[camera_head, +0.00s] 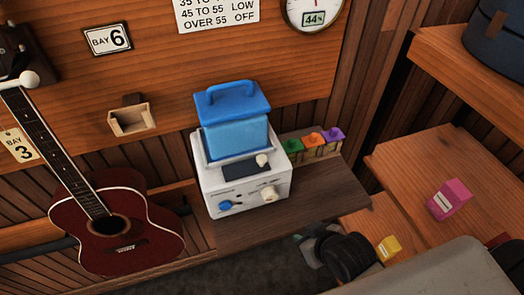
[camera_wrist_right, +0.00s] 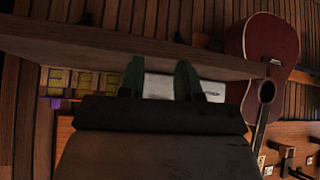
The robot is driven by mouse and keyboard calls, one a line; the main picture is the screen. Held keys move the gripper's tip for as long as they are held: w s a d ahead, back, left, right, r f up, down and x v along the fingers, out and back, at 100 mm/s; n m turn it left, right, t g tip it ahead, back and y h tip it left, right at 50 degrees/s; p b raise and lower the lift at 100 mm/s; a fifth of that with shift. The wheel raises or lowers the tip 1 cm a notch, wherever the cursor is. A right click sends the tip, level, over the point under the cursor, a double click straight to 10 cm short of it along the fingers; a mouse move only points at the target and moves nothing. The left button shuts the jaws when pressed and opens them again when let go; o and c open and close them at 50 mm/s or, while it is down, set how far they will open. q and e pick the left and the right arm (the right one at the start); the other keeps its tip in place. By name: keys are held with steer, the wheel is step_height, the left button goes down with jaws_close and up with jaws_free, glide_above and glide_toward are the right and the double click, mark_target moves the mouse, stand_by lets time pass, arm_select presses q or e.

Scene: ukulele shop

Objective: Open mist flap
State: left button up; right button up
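A humidifier stands on the wooden shelf, with a white base (camera_head: 248,195) and a blue tank (camera_head: 236,135) with a handled lid. A dark panel (camera_head: 240,169) lies on the base's upper front, with a cream knob (camera_head: 262,160) beside it. I cannot tell whether this panel is the mist flap. Lower on the front are a blue knob (camera_head: 229,205) and a cream dial (camera_head: 269,193). My right gripper (camera_head: 308,243) is low, right of and apart from the humidifier. In the wrist view its green fingers (camera_wrist_right: 160,64) are apart, with the white base (camera_wrist_right: 158,87) partly visible beyond. My left gripper is out of view.
The shelf edge (camera_head: 310,207) lies between my right gripper and the humidifier. Small coloured-top boxes (camera_head: 312,142) stand behind it at right. A red ukulele (camera_head: 120,238) hangs at left. A pink box (camera_head: 450,199) and yellow box (camera_head: 389,247) are at right.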

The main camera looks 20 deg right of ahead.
mark_target(265, 160)
steer(key=w+r+t, duration=0.1)
steer(key=w+r+t+y, duration=0.1)
steer(key=r, duration=0.1)
steer(key=w+a+r+n+t+y, duration=0.1)
steer(key=w+r, duration=0.1)
steer(key=shift+t, duration=0.4)
step_height(265, 160, up, 9)
steer(key=w+a+n+t+y, duration=0.1)
steer(key=w+t+y, duration=0.1)
steer(key=t+y, duration=0.25)
steer(key=shift+t+h, duration=0.25)
steer(key=shift+h, duration=0.1)
steer(key=p+x, duration=0.3)
steer(key=x, duration=0.6)
steer(key=shift+a+r+p, duration=0.1)
steer(key=shift+a+p, duration=0.1)
steer(key=shift+p, duration=0.1)
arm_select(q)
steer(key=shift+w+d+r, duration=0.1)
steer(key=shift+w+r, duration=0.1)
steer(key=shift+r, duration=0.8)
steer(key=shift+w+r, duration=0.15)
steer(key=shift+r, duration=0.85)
arm_select(e)
steer(key=shift+w+a, duration=0.3)
steer(key=shift+w, duration=0.35)
steer(key=shift+c, duration=0.5)
jaws_close()
